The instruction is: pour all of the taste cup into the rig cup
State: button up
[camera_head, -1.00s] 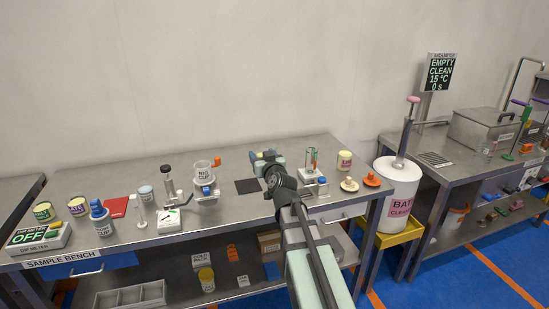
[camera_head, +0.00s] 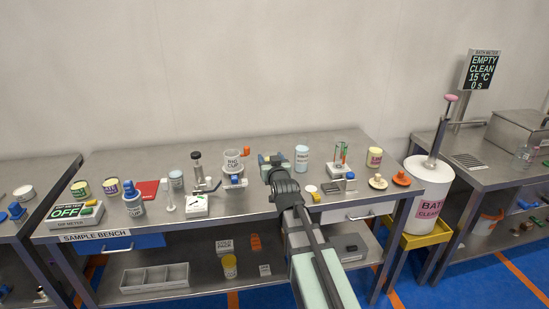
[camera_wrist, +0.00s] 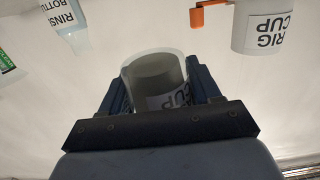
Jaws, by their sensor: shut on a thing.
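My gripper (camera_head: 268,160) is just right of the rig cup in the head view. In the wrist view its dark fingers (camera_wrist: 160,88) are shut around a clear cup (camera_wrist: 156,70). Its label is partly hidden, with only "CUP" readable; it appears to be the taste cup. My gripper hides it in the head view. Its contents and tilt are unclear.
The rinse bottle (camera_head: 301,158) stands close right of my gripper, and also shows in the wrist view (camera_wrist: 66,22). A blue-topped cup (camera_head: 133,200) stands at left.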

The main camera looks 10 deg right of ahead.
jog(key=w+a+r+m+g+h, duration=0.2)
jog(key=a+m+g, duration=0.3)
jog(key=a, duration=0.3)
jog(key=w+a+r+m+g+h, duration=0.2)
jog(key=a+m+g+h, duration=0.3)
jog(key=a, duration=0.4)
jog(key=shift+w+r+m+g, duration=0.25)
jog(key=shift+m+g, duration=0.55)
jog(key=shift+m, duration=0.3)
dwell(1.0)
dwell(0.6)
